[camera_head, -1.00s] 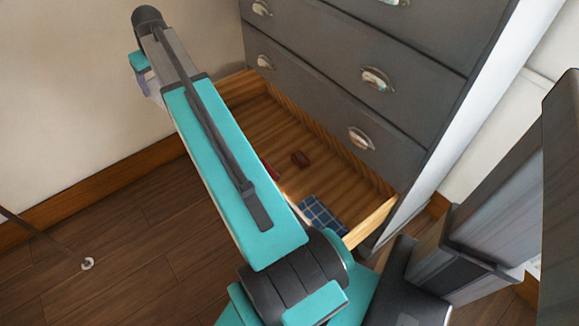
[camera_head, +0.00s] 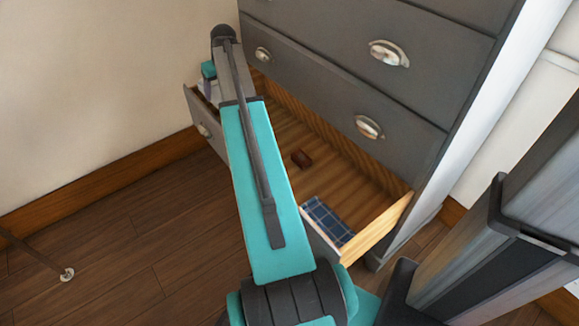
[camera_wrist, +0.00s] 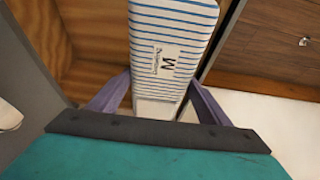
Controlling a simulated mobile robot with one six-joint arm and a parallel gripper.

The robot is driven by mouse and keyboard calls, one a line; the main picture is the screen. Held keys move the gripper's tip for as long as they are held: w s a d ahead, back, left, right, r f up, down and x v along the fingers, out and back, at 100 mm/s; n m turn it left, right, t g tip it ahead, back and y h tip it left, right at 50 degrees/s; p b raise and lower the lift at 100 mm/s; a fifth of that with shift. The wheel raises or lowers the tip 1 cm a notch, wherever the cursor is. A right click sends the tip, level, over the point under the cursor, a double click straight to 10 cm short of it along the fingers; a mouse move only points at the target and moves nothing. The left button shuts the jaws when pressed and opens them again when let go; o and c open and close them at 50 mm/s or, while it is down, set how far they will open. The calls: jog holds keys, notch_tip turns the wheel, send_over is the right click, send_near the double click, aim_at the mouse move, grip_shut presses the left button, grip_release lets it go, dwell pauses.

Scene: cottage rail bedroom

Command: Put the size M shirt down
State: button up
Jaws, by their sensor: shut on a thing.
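The size M shirt (camera_wrist: 168,35) is a folded white bundle with blue stripes and a printed "M", seen in the wrist view. My gripper (camera_wrist: 160,88) has its two purple fingers on either side of the shirt's near end and is shut on it. In the wrist view the shirt extends away from the fingers, over or near the open drawer's left end; its exact height is unclear. In the head view my gripper (camera_head: 207,86) is at the drawer's far left end, mostly hidden by my arm.
The middle left shows bare wood. A wall (camera_head: 90,70) stands close on the left.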

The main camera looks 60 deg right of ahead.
jog(key=shift+s+d+f, duration=0.25)
jog(key=shift+d+f, duration=0.15)
jog(key=shift+d, duration=0.05)
notch_tip(320, 180, down, 13)
jog(key=b, duration=0.4)
dwell(0.4)
jog(key=shift+f+b, duration=1.05)
jog(key=shift+f, duration=1.45)
jog(key=shift+f, duration=0.1)
jog(key=o, duration=0.9)
